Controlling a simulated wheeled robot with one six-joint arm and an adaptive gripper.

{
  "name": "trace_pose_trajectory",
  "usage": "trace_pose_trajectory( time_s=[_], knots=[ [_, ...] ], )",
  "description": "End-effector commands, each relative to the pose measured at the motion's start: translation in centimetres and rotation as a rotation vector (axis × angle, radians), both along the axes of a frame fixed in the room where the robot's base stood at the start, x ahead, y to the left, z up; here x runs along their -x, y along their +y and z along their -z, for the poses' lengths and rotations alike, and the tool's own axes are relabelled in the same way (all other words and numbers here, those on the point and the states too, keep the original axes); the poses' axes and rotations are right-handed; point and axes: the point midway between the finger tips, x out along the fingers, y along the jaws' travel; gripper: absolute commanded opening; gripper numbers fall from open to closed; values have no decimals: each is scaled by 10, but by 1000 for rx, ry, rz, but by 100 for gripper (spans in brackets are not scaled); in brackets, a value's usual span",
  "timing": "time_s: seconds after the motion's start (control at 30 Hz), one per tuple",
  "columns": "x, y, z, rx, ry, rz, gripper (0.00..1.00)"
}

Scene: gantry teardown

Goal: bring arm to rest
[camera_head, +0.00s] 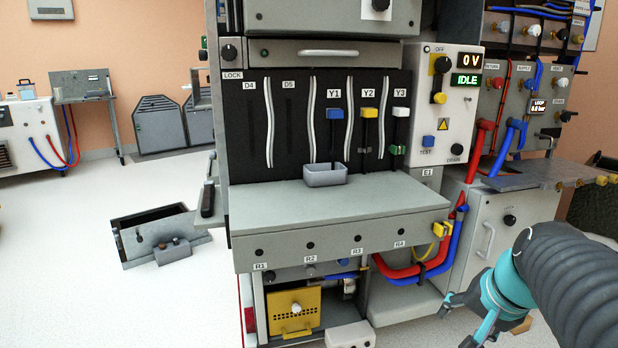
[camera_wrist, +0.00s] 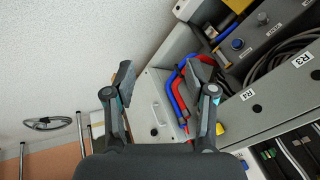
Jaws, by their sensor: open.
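My gripper (camera_head: 470,322) is at the lower right of the head view, in front of the cabinet's lower right side. Its fingers are apart with nothing between them. In the wrist view my gripper (camera_wrist: 163,85) shows both fingers spread wide, with the white cabinet side and the red and blue hoses (camera_wrist: 182,92) beyond them. My arm, with a dark ribbed sleeve and a teal wrist, comes in from the right edge of the head view.
The gantry's grey shelf (camera_head: 340,205) carries a small grey bin (camera_head: 325,175). A side ledge (camera_head: 540,176) juts out above the white cabinet (camera_head: 485,235). An open grey box (camera_head: 160,235) lies on the floor at left. White floor (camera_head: 60,260) is clear around it.

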Motion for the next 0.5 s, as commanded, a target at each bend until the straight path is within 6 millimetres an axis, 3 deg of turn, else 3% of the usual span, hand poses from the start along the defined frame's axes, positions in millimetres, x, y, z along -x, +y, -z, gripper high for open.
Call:
trace_pose_trajectory(
  time_s=[0.03,0.1,0.2,0.3,0.5],
  knots=[
    [20,16,8,94,27,-125,55],
    [45,30,21,212,62,-278,55],
    [72,48,31,320,79,-419,55],
    [89,66,33,370,59,-512,55],
    [95,92,18,390,-15,-605,55]
  ],
)
